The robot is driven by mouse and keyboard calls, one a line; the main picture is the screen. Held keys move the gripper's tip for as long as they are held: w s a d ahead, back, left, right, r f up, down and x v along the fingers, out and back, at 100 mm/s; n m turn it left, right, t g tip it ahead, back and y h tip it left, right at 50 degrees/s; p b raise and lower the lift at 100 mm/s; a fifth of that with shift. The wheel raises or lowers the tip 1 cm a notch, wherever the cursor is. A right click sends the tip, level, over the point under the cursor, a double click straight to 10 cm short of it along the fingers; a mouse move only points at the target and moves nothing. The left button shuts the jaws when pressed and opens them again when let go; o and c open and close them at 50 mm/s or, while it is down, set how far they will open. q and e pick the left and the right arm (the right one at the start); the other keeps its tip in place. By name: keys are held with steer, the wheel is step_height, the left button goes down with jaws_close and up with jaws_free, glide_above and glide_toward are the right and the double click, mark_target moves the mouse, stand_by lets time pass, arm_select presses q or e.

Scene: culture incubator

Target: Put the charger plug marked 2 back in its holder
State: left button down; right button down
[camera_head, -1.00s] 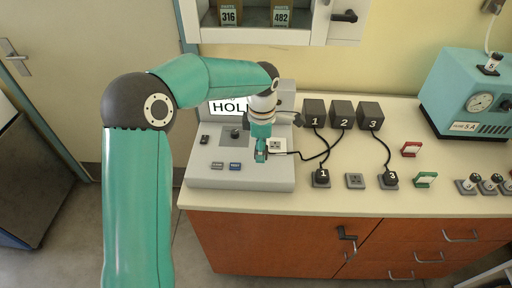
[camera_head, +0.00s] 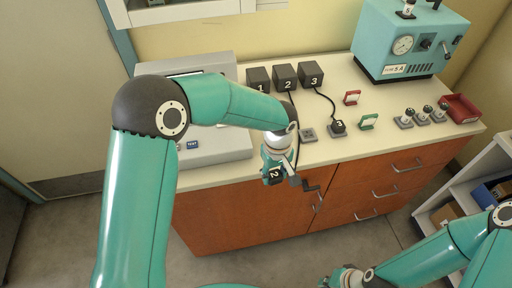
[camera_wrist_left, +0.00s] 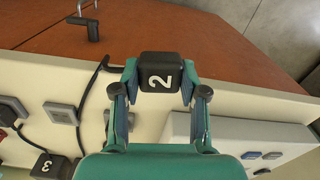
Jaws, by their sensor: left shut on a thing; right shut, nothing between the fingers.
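My left gripper (camera_head: 272,174) is shut on the black plug marked 2 (camera_head: 274,173), held out in front of the counter's front edge. In the left wrist view the plug (camera_wrist_left: 158,74) sits between both fingers, its number facing the camera. An empty square grey holder (camera_head: 308,135) lies on the counter behind and right of the gripper; it also shows in the wrist view (camera_wrist_left: 60,113). Charger box 2 (camera_head: 285,76) stands at the back. My right gripper (camera_head: 343,279) is shut and empty at the bottom edge. Plug 1's holder is hidden behind my left arm in the head view.
Plug 3 (camera_head: 338,127) sits in its holder right of the empty one. Boxes 1 (camera_head: 259,80) and 3 (camera_head: 311,74) flank box 2. A grey device (camera_head: 222,147) is behind my left arm.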

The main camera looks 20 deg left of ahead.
arm_select(q)
steer(key=d+m, duration=0.1)
steer(key=m, duration=0.1)
steer(key=d+f+m, duration=0.1)
steer(key=m, duration=0.1)
steer(key=shift+s+f+m, duration=0.1)
steer(key=shift+s+m, duration=0.1)
steer(key=shift+m, duration=0.1)
steer(key=m, duration=0.3)
steer(key=shift+w+d+f, duration=0.1)
steer(key=shift+d+f, duration=0.2)
steer(key=shift+d, duration=0.05)
